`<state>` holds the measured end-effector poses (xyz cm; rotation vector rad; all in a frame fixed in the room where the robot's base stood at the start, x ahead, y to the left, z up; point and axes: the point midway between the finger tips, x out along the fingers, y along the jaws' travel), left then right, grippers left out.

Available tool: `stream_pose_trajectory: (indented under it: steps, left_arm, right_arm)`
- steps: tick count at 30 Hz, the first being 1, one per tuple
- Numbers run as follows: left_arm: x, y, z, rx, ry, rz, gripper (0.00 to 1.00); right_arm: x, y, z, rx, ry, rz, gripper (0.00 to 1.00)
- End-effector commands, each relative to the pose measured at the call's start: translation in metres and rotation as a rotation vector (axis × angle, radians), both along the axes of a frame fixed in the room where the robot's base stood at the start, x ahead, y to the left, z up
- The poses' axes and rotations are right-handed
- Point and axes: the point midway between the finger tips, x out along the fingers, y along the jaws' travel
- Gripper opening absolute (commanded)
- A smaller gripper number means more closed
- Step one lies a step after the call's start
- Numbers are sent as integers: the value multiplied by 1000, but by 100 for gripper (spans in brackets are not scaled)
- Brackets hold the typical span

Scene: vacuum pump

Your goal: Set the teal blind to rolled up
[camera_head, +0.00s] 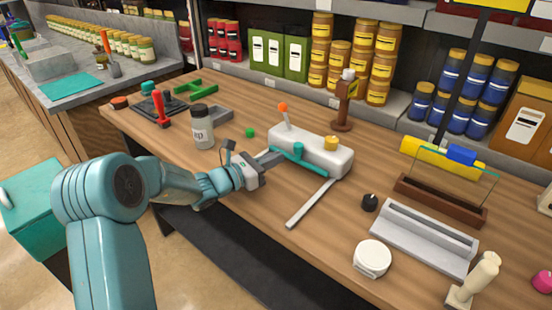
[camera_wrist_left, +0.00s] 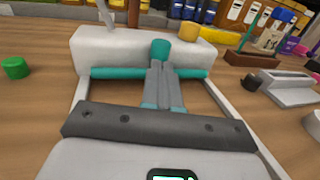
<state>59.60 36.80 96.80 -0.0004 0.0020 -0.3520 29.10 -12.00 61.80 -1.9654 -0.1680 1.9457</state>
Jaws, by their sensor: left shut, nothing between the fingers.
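The teal blind (camera_head: 312,167) shows as a short teal bar along the front of a white housing (camera_head: 325,155), with a rounded teal handle at its middle. In the left wrist view the bar (camera_wrist_left: 110,73) spans between two pale side rails, close against the housing, and the handle (camera_wrist_left: 160,50) stands above it. My left gripper (camera_head: 276,157) is shut and empty, its fingers (camera_wrist_left: 162,80) just in front of the handle and overlapping the bar in the wrist view. Whether they touch it I cannot tell. My right gripper is not in view.
The housing carries an orange-tipped lever (camera_head: 284,110) and a yellow knob (camera_head: 331,143). A grey-lidded jar (camera_head: 202,130) and a green cap (camera_head: 250,132) stand left of it. A black knob (camera_head: 369,203) and a round white container (camera_head: 371,259) are at the right. Bare table lies around the front rail.

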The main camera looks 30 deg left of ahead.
Motion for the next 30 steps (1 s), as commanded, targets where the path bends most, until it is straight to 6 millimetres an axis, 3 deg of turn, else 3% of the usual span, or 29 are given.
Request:
stream_pose_trajectory:
  steps: [9, 15, 30]
  left_arm:
    - [-55, 23, -2, 1, 1, 3, 0]
    - [-81, 32, -1, 1, 2, 1, 0]
    - [-92, 34, -1, 0, 2, -1, 0]
  right_arm:
    - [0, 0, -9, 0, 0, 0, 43]
    - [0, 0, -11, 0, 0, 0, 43]
    - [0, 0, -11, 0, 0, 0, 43]
